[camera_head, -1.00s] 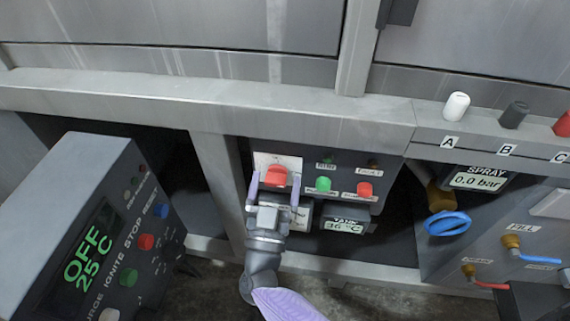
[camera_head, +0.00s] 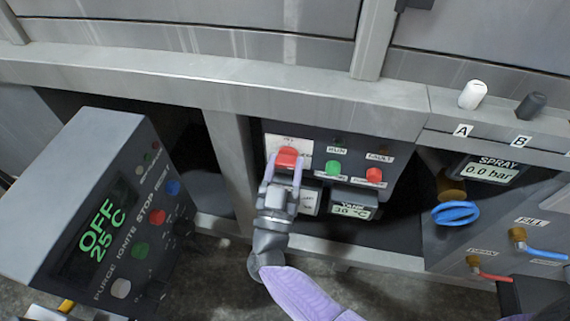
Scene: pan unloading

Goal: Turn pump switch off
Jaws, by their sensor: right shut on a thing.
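The pump switch is a red knob (camera_head: 287,157) on a white plate (camera_head: 290,145), at the upper left of a dark control panel in the head view. My right gripper (camera_head: 284,168) reaches up to it from below. Its two purple fingers are shut on the red knob, one on each side. The fingers cover part of the knob's sides, so its exact turn angle is hard to tell. My left gripper is not in view.
Green (camera_head: 333,168) and red (camera_head: 374,175) buttons sit right of the knob, above a tank display (camera_head: 354,207). A grey control box (camera_head: 105,210) stands left. A blue valve wheel (camera_head: 456,213) is at right. A metal frame rail (camera_head: 230,95) runs above.

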